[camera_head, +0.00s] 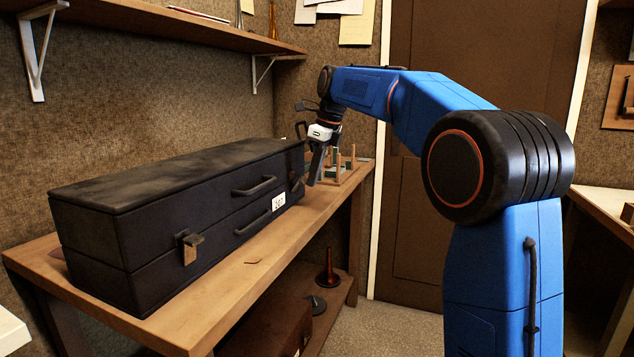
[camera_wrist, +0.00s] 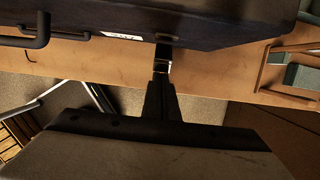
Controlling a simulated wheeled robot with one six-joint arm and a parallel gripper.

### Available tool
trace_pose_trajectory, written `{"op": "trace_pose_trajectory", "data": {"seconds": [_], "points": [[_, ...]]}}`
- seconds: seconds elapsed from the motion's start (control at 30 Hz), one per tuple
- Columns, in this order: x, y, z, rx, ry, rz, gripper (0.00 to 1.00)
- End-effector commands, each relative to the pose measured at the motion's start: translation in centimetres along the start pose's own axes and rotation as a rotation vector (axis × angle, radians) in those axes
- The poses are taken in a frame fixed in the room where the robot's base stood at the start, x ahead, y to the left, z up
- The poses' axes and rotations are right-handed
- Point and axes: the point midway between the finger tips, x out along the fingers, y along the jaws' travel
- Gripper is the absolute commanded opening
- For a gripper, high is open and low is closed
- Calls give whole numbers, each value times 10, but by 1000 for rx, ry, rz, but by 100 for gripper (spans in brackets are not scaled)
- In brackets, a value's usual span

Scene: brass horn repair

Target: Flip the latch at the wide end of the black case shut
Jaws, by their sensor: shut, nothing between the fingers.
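The black case (camera_head: 170,205) lies long on the bench with its lid down; its front edge also shows at the top of the wrist view (camera_wrist: 215,25). A brass latch (camera_head: 189,248) is on its front at the near left end. A second latch at the far right end shows as shiny metal in the wrist view (camera_wrist: 162,67); in the head view it is dark and hard to make out. My gripper (camera_head: 314,180) is shut and empty, pointing down beside the far right end. In the wrist view its fingertips (camera_wrist: 160,85) overlap that latch; I cannot tell whether they touch.
A small wooden rack with pegs (camera_head: 345,168) stands behind my gripper at the bench's far end. A shelf (camera_head: 190,28) hangs above. The case's two handles (camera_head: 254,187) stick out from its front.

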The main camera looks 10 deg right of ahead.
Motion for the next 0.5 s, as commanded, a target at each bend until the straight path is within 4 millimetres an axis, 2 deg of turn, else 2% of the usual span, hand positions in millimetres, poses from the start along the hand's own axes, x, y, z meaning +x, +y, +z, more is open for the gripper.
{"op": "trace_pose_trajectory", "data": {"seconds": [0.23, 0.5], "points": [[-7, 0, 15, -1, -2, 1, 0], [-8, 0, 14, 0, -2, 1, 0]]}}
